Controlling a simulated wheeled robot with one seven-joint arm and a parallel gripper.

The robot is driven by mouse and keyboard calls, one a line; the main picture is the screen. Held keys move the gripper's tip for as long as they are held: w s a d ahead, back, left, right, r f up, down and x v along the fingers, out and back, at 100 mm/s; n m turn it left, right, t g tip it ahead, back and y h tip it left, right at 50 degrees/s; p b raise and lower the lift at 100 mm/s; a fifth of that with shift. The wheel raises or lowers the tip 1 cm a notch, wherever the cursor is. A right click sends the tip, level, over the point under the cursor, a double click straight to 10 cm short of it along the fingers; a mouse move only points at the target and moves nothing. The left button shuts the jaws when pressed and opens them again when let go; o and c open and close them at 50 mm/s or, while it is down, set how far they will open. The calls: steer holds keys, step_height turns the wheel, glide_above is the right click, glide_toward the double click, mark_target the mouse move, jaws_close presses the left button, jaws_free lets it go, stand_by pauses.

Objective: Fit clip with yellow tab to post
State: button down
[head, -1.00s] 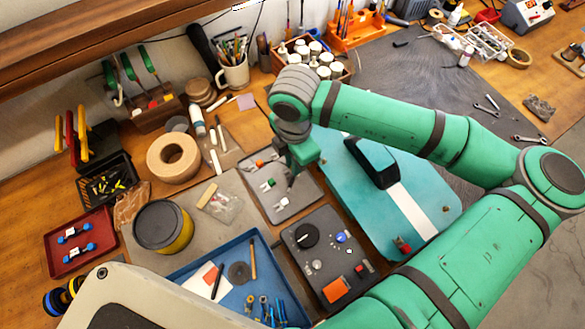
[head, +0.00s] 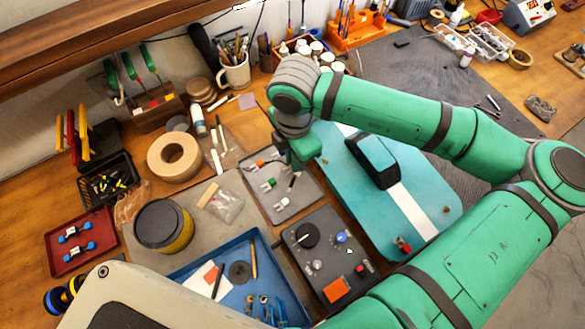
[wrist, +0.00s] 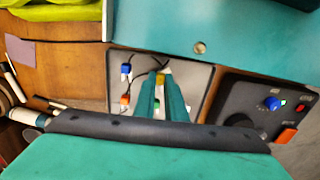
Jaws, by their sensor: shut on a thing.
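My gripper (wrist: 160,88) points down over the grey mat (wrist: 193,80) and is shut on the clip with the yellow tab (wrist: 161,76). Only a little of this clip shows, between the fingertips; whether it still touches the mat I cannot tell. In the head view my gripper (head: 296,166) is at the mat's right side, beside the teal car body (head: 415,175). A small round metal post (wrist: 200,47) stands on the teal surface in the wrist view, beyond and right of the fingertips. It is apart from the clip.
Other clips lie on the mat: one with an orange tab (head: 260,164), one with a green tab (head: 268,184), and a blue one (wrist: 126,70). A dark control panel (head: 322,262) with knobs lies in front. A blue tray (head: 205,262) is at the near left.

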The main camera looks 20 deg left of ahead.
steer(key=shift+d+r, duration=0.1)
steer(key=shift+r, duration=1.2)
